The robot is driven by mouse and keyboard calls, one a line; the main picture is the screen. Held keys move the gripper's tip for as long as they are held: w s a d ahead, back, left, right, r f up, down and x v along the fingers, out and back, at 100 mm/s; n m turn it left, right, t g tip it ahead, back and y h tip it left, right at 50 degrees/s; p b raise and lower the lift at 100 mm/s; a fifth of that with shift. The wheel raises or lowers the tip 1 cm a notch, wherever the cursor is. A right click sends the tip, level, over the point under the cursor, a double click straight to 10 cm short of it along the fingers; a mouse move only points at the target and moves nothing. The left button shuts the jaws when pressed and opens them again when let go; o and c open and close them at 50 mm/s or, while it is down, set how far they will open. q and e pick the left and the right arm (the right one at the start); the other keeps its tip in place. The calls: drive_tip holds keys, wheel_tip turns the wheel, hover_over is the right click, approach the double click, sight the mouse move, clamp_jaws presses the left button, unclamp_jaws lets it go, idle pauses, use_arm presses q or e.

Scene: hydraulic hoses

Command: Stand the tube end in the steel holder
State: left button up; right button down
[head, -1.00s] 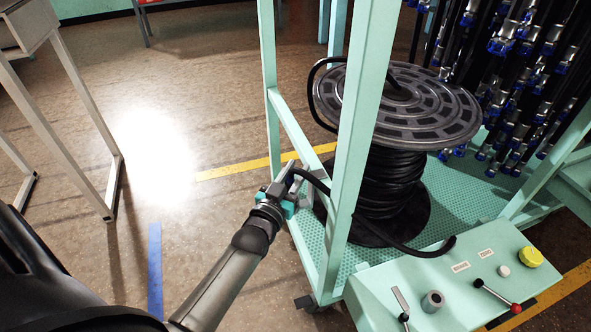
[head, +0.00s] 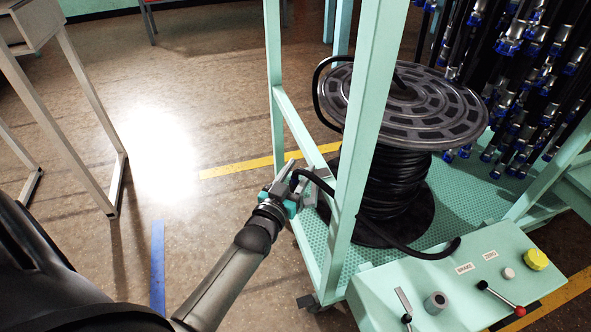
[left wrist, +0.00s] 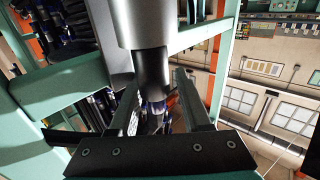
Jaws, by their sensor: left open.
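The black tube (head: 400,250) runs from near my left gripper, behind the green front post, to a dark end (head: 455,244) by the panel. My left gripper (head: 301,181) is open beside the cart's left edge, with the tube at its fingers. In the left wrist view its two fingers (left wrist: 160,108) stand apart, and a grey cylinder with a black section (left wrist: 151,72) hangs between them, close to the camera. I cannot tell whether the tube touches the fingers. The short grey steel holder (head: 436,301), a ring with a hollow top, stands on the green panel. My right gripper is not in view.
A hose reel (head: 405,105) stands on the cart's green perforated deck. The green post (head: 355,150) rises between gripper and reel. The panel also carries a red-knobbed lever (head: 500,297) and a yellow knob (head: 536,259). Hoses with blue-and-silver fittings (head: 510,45) hang behind.

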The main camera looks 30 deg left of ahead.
use_arm(q)
drive_tip(key=shift+s+d, duration=0.4)
drive_tip(key=shift+s, duration=0.05)
drive_tip(key=s+d+p, duration=0.1)
drive_tip(key=s+p, duration=0.4)
drive_tip(key=s, duration=0.9)
drive_tip(key=shift+s, duration=0.15)
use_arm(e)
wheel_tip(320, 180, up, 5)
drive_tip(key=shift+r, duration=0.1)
use_arm(q)
drive_tip(key=shift+d, duration=0.1)
